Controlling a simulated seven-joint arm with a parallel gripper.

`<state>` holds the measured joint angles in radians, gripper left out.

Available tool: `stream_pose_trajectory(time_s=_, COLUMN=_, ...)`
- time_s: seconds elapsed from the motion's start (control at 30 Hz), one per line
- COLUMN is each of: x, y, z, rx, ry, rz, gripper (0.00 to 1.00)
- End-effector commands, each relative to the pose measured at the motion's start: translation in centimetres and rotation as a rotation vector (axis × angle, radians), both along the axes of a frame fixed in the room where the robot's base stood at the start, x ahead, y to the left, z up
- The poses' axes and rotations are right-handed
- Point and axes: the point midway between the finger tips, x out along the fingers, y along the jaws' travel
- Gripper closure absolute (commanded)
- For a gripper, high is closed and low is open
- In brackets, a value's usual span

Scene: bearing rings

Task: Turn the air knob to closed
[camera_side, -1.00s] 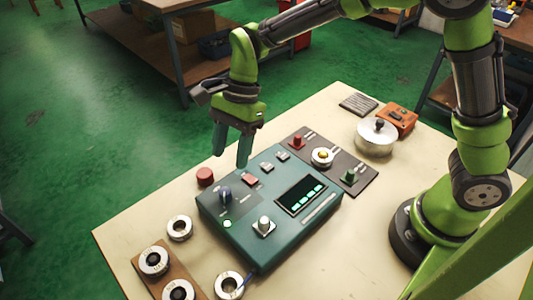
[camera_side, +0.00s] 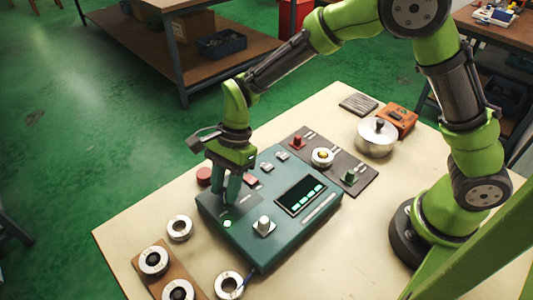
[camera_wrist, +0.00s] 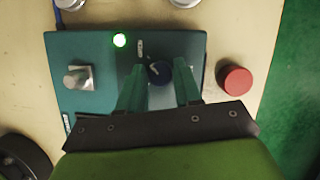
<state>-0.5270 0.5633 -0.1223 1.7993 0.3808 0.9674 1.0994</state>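No label is readable, so I cannot tell from lettering which knob is the air knob. My gripper (camera_side: 227,192) points down over the left part of the box. In the wrist view its two fingers (camera_wrist: 160,84) stand apart on either side of the blue knob, with gaps visible. In the side view the fingers hide the blue knob. A lit green lamp (camera_side: 227,224) and a pale grey knob (camera_side: 264,224) are nearby on the box.
A red button (camera_wrist: 235,79) stands beside the box, close to the fingers. A dark panel (camera_side: 333,168) with red, yellow and green knobs adjoins it. Metal rings (camera_side: 180,228) and a lidded pot (camera_side: 377,138) are on the table. The table's left front is partly clear.

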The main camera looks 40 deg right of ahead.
Motion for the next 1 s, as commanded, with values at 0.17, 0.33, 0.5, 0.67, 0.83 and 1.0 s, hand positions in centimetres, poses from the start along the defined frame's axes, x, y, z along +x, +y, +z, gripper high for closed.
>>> stream_pose_trajectory(time_s=0.17, x=-0.01, y=0.0, z=0.03, rx=0.0, ry=0.0, rz=0.0, gripper=0.94)
stream_pose_trajectory(time_s=0.33, x=-0.02, y=-0.01, z=0.04, rx=0.0, ry=0.001, rz=0.003, gripper=1.0)
stream_pose_trajectory(time_s=0.5, x=-0.02, y=0.0, z=0.05, rx=0.0, ry=0.003, rz=0.034, gripper=1.0)
stream_pose_trajectory(time_s=0.67, x=0.05, y=0.03, z=0.07, rx=0.002, ry=0.003, rz=0.111, gripper=1.0)
stream_pose_trajectory(time_s=0.83, x=0.09, y=0.05, z=0.05, rx=0.001, ry=0.004, rz=0.243, gripper=1.0)
stream_pose_trajectory(time_s=1.0, x=0.18, y=0.1, z=0.06, rx=0.002, ry=0.004, rz=0.403, gripper=1.0)
